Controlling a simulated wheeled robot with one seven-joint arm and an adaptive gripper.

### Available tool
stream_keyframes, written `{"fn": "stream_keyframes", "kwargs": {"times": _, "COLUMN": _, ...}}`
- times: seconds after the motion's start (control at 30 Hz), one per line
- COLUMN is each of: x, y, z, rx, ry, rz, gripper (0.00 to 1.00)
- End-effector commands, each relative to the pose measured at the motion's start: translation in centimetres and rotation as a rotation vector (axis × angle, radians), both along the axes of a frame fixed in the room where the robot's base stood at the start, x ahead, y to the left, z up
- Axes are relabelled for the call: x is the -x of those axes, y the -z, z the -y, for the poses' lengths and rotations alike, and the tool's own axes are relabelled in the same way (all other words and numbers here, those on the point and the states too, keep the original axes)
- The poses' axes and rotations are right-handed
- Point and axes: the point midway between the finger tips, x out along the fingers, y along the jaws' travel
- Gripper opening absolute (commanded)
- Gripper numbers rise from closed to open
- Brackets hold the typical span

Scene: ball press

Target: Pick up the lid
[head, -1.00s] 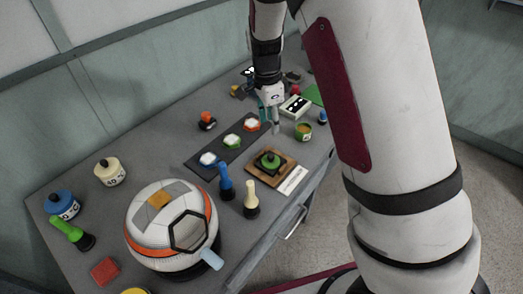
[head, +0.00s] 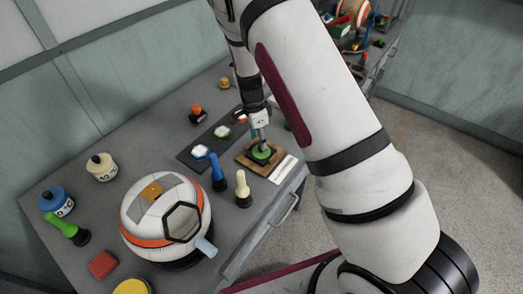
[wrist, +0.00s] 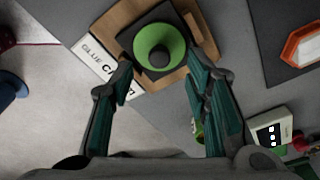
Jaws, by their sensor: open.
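The likely lid is a green round cap (wrist: 160,42) with a dark knob. It sits on a black square on a wooden board (wrist: 122,37), next to a white card whose visible letters read "GLUE CA". In the head view the green cap (head: 262,154) is partly covered by my gripper (head: 260,139). In the wrist view my gripper (wrist: 159,72) is open, with one teal finger on each side just below the cap. Nothing is between the fingers. I cannot tell whether a finger touches the cap.
A blue peg (head: 217,174) and a cream peg (head: 243,190) stand close to the board. A dark strip (head: 194,152) with hexagonal pieces lies behind it. A large white and orange ball (head: 165,215) stands to the left. The table's front edge is near the board.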

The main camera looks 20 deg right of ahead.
Motion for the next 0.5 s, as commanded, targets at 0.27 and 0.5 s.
{"fn": "stream_keyframes", "kwargs": {"times": 0.27, "x": 0.1, "y": 3.3, "z": 0.3, "rx": 0.001, "ry": 0.001, "rz": -0.001, "gripper": 0.43}}
{"fn": "stream_keyframes", "kwargs": {"times": 0.5, "x": 0.0, "y": 3.6, "z": 0.3, "rx": 0.000, "ry": 0.001, "rz": -0.001, "gripper": 0.43}}
